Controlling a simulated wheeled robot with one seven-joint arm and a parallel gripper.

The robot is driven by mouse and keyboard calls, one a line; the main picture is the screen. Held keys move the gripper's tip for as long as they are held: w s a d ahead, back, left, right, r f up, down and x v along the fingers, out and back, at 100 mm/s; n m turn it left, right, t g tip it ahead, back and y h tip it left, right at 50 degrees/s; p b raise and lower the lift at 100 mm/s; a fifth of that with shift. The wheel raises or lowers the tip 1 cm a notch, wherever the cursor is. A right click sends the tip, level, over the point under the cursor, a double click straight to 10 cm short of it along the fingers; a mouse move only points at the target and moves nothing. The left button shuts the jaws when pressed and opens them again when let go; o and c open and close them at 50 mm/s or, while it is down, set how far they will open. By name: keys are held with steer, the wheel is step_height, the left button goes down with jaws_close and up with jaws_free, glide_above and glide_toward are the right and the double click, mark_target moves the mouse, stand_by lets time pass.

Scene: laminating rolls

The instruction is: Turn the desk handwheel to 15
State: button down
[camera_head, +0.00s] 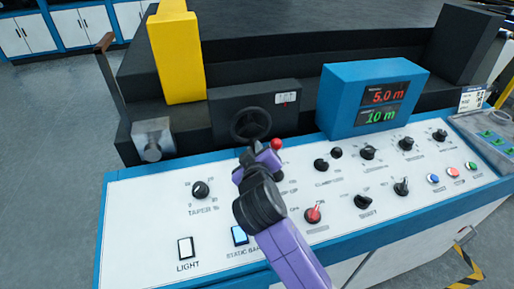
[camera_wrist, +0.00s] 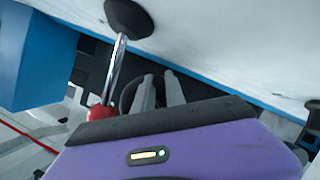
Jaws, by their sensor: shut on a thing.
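The black desk handwheel (camera_head: 250,124) is on the dark block at the back edge of the control desk. My gripper (camera_head: 257,148) is at the lower right of its rim, shut on it. In the wrist view, the two grey fingers of my gripper (camera_wrist: 160,92) reach to the wheel, and a dark curve of the handwheel rim (camera_wrist: 127,97) shows beside them. My gripper hides part of the lower rim. A small white counter window (camera_head: 287,98) is right of the wheel; its digits are too small to read.
A red-knobbed lever (camera_head: 276,144) stands close to the right of my gripper; its red knob (camera_wrist: 100,115) is beside the fingers. A blue display box (camera_head: 372,98) reads 5.0 m and 10 m. Knobs and buttons cover the white desk panel (camera_head: 150,215).

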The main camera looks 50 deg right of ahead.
steer(key=c, duration=1.7)
jaws_free()
steer(key=shift+a, duration=0.1)
steer(key=shift+b+v, duration=0.45)
steer(key=shift+v, duration=3.45)
